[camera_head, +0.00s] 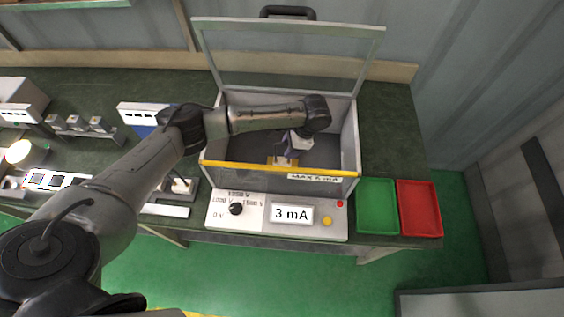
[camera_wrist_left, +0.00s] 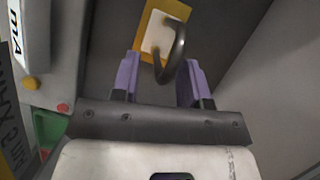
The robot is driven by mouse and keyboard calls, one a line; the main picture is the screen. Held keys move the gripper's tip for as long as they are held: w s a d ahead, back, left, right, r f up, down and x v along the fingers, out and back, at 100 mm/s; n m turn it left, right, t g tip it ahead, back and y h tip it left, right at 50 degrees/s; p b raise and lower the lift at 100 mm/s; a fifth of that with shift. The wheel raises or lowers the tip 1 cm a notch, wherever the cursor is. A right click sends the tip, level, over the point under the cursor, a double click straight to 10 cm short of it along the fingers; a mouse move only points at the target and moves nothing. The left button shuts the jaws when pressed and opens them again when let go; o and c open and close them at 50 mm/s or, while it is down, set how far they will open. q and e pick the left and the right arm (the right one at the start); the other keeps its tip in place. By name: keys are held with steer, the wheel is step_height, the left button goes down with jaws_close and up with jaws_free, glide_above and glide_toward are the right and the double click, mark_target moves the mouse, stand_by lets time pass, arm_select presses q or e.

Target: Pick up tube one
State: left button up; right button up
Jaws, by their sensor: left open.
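Tube one appears as a dark, curved tube (camera_wrist_left: 178,52) in the left wrist view. It stands out from a white plate with an orange-yellow mount (camera_wrist_left: 147,24) inside the test box. My left gripper (camera_head: 287,153) reaches down into the open box in the head view. In the wrist view its two purple fingers are open, and the tube's bent end shows in the gap between them. I cannot tell how deep the tube sits between the fingers. In the head view the tube is too small and covered to make out. My right gripper is not in view.
The test box (camera_head: 350,140) has its clear lid (camera_head: 290,55) raised and a yellow front edge. Its front panel (camera_head: 255,222) has a knob and a "3 mA" display. A green tray (camera_head: 377,206) and a red tray (camera_head: 419,208) lie to the right. Several grey blocks (camera_head: 77,124) stand left.

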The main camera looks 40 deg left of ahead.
arm_select(q)
steer(key=shift+s+a+f, duration=0.1)
steer(key=shift+s+f, duration=0.05)
steer(key=shift+f, duration=0.3)
steer(key=shift+c, duration=0.3)
jaws_close()
